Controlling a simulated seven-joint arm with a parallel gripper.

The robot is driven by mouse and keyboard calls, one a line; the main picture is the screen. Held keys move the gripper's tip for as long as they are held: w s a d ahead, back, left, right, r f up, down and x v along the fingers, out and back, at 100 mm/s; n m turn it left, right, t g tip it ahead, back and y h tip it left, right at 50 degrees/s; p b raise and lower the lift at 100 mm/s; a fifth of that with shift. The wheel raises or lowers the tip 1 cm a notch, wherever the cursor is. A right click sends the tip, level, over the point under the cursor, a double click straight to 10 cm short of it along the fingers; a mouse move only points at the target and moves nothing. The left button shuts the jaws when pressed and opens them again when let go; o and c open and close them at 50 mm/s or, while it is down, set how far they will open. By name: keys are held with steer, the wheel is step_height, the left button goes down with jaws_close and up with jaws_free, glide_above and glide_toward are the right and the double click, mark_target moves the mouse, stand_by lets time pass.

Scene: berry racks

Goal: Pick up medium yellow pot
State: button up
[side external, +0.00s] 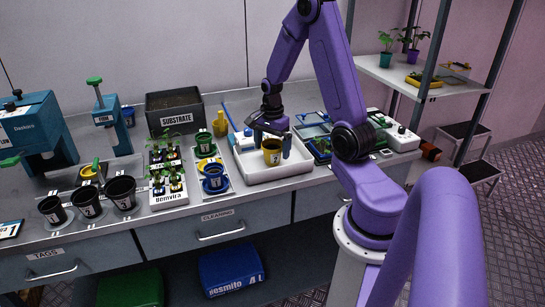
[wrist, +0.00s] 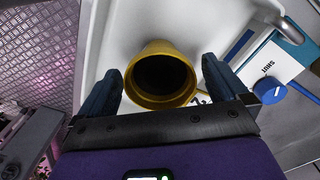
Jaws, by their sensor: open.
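The yellow pot (side external: 272,152) stands upright in a white tray (side external: 262,177) on the bench, with dark insides and a label on its side. In the wrist view the yellow pot (wrist: 161,76) is seen from above, its rim near the gap between the fingers. My gripper (side external: 270,142) is open at the pot, one finger on each side of it. In the wrist view my gripper (wrist: 162,88) shows blue fingers left and right of the pot, apart from its rim. I cannot tell the fingers' exact height against the pot.
Left of the tray stand small coloured pots (side external: 214,178), seedling pots (side external: 167,183) and black pots (side external: 87,200). A substrate box (side external: 174,111) is behind. Right of the pot in the wrist view lies a labelled item (wrist: 268,66) with a blue knob (wrist: 270,90). The tray's front area is clear.

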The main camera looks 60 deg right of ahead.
steer(key=c, duration=1.1)
steer(key=shift+c, duration=0.2)
